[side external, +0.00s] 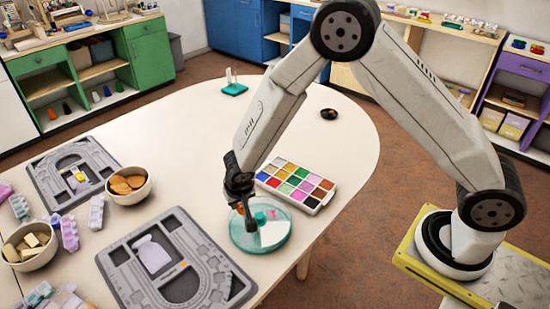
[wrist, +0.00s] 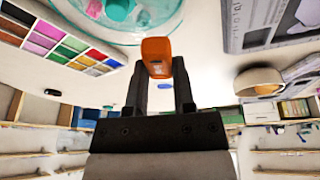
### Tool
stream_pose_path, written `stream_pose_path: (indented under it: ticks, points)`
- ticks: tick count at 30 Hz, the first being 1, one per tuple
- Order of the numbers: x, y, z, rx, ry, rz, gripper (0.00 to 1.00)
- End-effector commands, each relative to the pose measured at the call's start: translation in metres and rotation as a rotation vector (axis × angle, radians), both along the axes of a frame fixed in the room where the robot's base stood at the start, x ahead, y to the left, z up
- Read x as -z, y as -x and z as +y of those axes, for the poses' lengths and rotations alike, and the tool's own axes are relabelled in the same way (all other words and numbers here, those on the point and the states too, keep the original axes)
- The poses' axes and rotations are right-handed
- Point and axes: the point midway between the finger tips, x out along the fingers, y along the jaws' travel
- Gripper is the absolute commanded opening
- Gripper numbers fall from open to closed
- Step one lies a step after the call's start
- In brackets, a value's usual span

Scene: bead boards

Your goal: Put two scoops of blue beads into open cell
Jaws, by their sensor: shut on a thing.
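The dish (wrist: 160,28) shows at the top of the wrist view, with a teal and a pink piece inside. In the side view a pale wedge in it looks like a cell; I cannot tell its contents. A white bead tray (side external: 311,208) of many colours, with blue beads (side external: 273,183), sits just behind the dish.
A grey bead board (side external: 218,291) lies left of the dish, another (side external: 45,188) farther back. Bowls (side external: 137,195) and pastel strips stand at the left. A small dark bowl (side external: 329,114) and a teal stand (side external: 234,89) are at the back.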

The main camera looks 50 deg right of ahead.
Motion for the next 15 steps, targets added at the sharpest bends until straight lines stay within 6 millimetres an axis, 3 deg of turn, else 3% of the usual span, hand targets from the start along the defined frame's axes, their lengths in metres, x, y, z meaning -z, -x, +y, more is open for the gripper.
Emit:
stream_pose_path:
  ticks: [15]
  points:
    - [-0.005, 0.056, 0.052, 0.375, -0.003, 0.002, 0.0]
